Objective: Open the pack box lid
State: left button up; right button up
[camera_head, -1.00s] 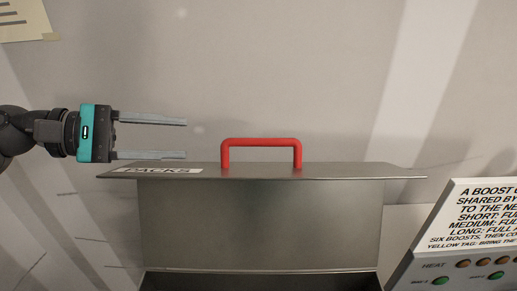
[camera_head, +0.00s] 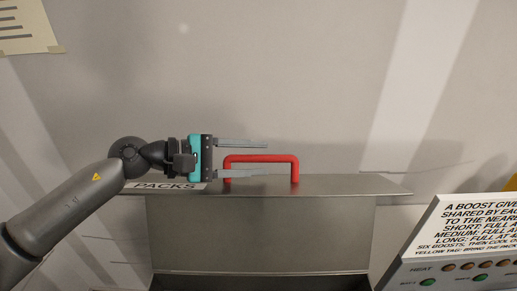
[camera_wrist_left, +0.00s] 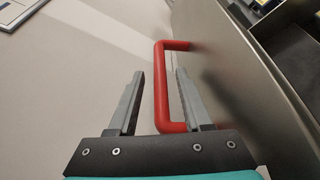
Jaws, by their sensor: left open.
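The pack box lid (camera_head: 330,185) is a grey metal plate, seen nearly edge-on, with a PACKS label (camera_head: 165,186) at its left end. A red U-shaped handle (camera_head: 290,158) stands up from it. My left gripper (camera_head: 262,158) is open and comes in from the left. One finger is above the handle's bar and the other crosses in front of its left post. In the left wrist view the handle (camera_wrist_left: 160,90) lies between the two spread fingers; contact cannot be told. My right gripper is not in view.
A grey panel (camera_head: 260,235) drops below the lid's edge to a dark strip at the bottom. A sloped control panel with lettering (camera_head: 465,235) and small lamps stands at the right. The pale wall area above the handle is clear.

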pick_arm(q)
jog(key=shift+w+d+f, duration=0.15)
jog(key=shift+d, duration=0.4)
grip_shut()
dwell(1.1)
